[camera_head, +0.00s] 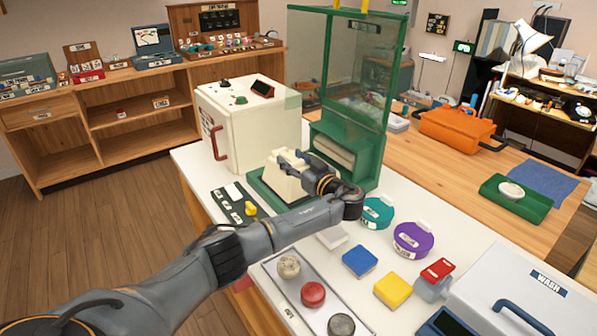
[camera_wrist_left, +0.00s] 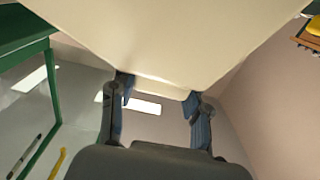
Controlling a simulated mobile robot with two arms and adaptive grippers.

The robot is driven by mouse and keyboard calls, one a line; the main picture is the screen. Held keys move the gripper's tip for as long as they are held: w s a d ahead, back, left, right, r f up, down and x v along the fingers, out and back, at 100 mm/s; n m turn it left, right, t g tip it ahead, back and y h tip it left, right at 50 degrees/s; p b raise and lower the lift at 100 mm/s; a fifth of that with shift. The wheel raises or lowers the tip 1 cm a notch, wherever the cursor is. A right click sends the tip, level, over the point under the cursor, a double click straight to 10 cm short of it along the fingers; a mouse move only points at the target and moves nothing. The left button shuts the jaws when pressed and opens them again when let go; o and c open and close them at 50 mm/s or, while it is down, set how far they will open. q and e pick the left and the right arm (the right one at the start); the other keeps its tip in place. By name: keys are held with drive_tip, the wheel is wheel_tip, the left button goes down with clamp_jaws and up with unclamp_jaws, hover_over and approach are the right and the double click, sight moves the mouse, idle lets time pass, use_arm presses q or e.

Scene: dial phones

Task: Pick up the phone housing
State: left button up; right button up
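The cream phone housing (camera_head: 281,178) is at the green stand (camera_head: 262,193) on the white worktop, partly behind my left gripper. I cannot tell whether it touches the stand. My left gripper (camera_head: 290,159) reaches in from the right side of the housing, across its top. In the left wrist view the housing (camera_wrist_left: 175,35) fills the upper middle, and its narrow end sits between the fingertips of my left gripper (camera_wrist_left: 158,96). The fingers are partly closed and seem to press on both sides of it. My right gripper is not in view.
A cream box with a red handle (camera_head: 219,142) stands behind left, and a green glass-fronted frame (camera_head: 347,135) close behind right. A teal pot (camera_head: 377,212), a purple pot (camera_head: 413,239), coloured blocks and a tray of round knobs (camera_head: 313,294) lie near my arm.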

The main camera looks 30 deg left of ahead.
use_arm(q)
clamp_jaws()
drive_tip(key=shift+r, duration=0.1)
